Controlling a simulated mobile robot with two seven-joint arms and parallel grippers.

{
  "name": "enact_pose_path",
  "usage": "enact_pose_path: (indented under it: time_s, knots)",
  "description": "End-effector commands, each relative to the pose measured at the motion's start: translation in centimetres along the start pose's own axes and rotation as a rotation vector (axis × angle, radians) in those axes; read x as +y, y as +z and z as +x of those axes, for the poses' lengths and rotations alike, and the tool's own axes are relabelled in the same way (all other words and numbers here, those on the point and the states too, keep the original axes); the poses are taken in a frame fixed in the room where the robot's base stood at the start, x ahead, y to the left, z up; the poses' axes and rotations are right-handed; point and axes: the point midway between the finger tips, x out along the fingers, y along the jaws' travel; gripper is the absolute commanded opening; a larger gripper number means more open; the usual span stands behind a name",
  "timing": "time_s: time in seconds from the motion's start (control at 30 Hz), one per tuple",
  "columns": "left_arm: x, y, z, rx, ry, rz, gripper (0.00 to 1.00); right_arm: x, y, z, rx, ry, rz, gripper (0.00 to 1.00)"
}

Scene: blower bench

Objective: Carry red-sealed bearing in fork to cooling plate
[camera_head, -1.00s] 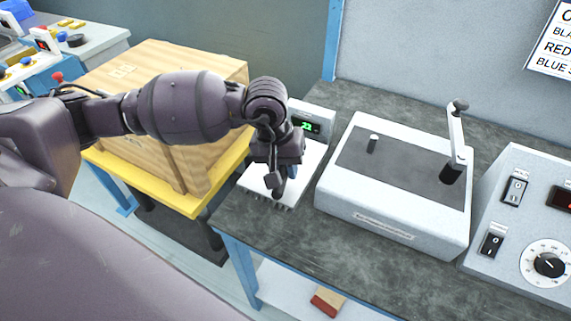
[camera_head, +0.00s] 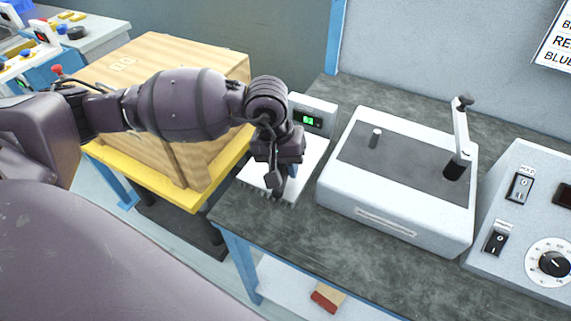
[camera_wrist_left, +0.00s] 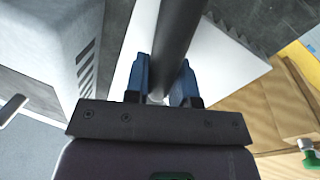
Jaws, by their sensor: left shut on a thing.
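My left gripper (camera_head: 277,190) is low over a white finned plate (camera_head: 310,160), probably the cooling plate, with a green-lit display unit (camera_head: 310,119) at its back. In the left wrist view, the blue fingers of my left gripper (camera_wrist_left: 161,85) are shut on a dark round bar (camera_wrist_left: 176,38), probably the fork's handle. The white plate (camera_wrist_left: 228,62) shows behind the bar. The red-sealed bearing and the fork's far end are hidden, so I cannot tell whether they touch the plate. My right gripper is not in view.
A white box with a lever (camera_head: 395,220) stands just right of the plate. A control panel with switches and a dial (camera_head: 530,215) is further right. A wooden crate (camera_head: 165,60) on a yellow-edged stand is at the left. The bench front (camera_head: 330,235) is clear.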

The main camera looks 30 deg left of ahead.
Motion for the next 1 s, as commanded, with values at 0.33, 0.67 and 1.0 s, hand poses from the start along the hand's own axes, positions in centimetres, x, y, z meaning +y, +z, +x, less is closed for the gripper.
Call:
enact_pose_path:
  time_s: [0.33, 0.67, 1.0]
  knots:
    - [-0.01, -0.03, 0.15, 0.002, 0.001, 0.001, 0.0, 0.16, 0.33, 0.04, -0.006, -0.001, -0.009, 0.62]
    - [-0.02, -0.01, 0.17, 0.001, 0.001, 0.001, 0.53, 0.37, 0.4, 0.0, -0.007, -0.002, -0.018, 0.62]
    - [-0.05, 0.02, 0.23, -0.001, 0.0, 0.0, 0.53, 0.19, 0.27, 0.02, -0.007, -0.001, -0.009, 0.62]
